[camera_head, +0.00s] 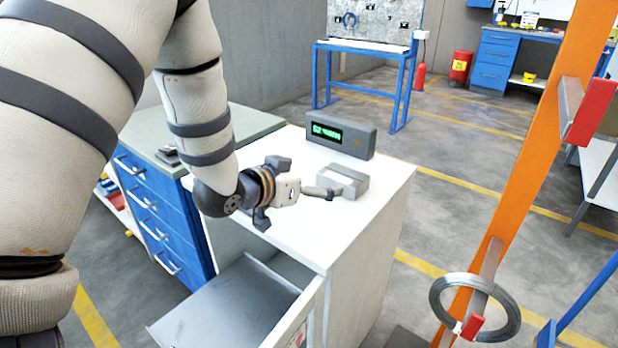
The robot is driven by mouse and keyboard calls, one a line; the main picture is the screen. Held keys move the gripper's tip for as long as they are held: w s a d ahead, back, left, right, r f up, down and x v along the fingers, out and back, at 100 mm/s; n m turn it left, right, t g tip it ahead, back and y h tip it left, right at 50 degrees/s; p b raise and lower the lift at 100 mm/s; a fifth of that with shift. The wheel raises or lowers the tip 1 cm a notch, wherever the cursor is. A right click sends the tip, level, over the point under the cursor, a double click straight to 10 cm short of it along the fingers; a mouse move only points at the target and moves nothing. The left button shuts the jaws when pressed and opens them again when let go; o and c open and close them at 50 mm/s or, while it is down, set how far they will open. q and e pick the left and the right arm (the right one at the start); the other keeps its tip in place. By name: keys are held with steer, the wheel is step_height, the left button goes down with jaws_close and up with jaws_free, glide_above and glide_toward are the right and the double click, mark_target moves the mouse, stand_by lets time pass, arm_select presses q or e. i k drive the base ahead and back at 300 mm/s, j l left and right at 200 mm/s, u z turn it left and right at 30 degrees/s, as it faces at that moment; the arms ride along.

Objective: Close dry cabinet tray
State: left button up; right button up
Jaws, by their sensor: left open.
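The white cabinet (362,262) stands in the middle of the view. Its grey metal tray (222,308) is pulled out at the front, toward the lower left, and its visible inside looks empty. The tray's front part is cut off by the bottom edge. My left gripper (328,193) is over the white cabinet top, above and beyond the open tray, apart from the tray. It is open, with its fingers pointing right beside a small grey box. My right gripper is not in view.
The small grey box (352,183) and a grey device with a green display (341,138) are on the cabinet top. A blue drawer unit (158,215) adjoins at left. An orange post (515,180) with a wire coil (436,303) stands at right. The floor behind is open.

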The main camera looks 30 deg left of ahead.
mark_target(241, 305)
steer(key=k+j, duration=0.7)
steer(key=k, duration=0.2)
